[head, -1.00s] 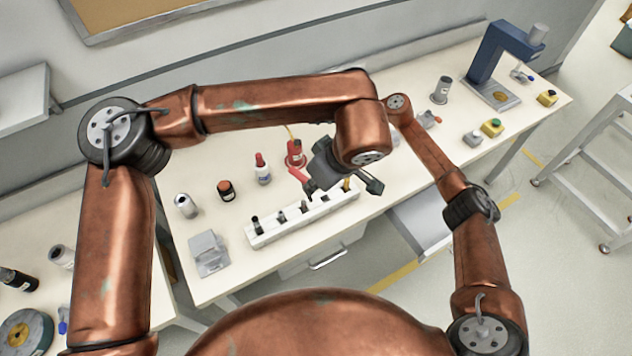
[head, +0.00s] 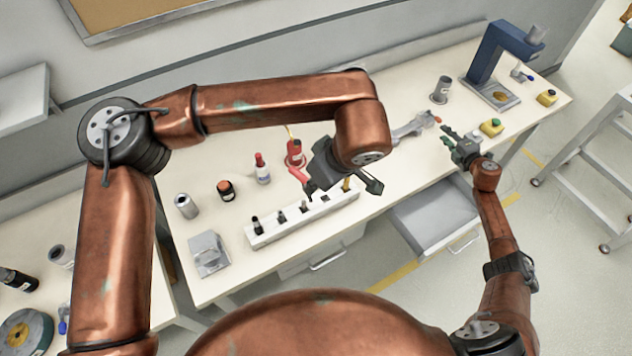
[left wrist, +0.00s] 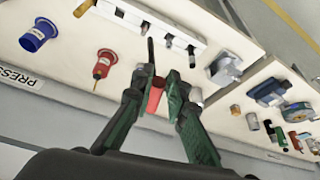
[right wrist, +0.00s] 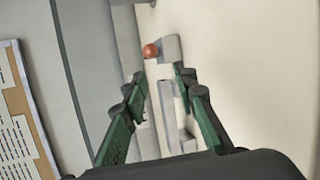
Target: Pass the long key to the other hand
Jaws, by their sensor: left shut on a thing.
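The long key (head: 299,176) has a red handle and is held at my left gripper (head: 340,188). In the left wrist view, the red handle (left wrist: 154,99) lies between the fingers of the left gripper (left wrist: 162,78), with a thin dark shaft seeming to extend past the tips. The left gripper is shut on it, above the bench near the white rack. My right gripper (head: 446,142) is open and empty over the right part of the bench. In the right wrist view, the right gripper (right wrist: 160,80) has its fingers apart with nothing between them.
The white rack (head: 262,239) holds several small tools. A grey fixture (head: 410,129) with an orange-red tip lies between the grippers. A blue press (head: 494,55) stands at right. An open drawer (head: 440,210) juts from the front.

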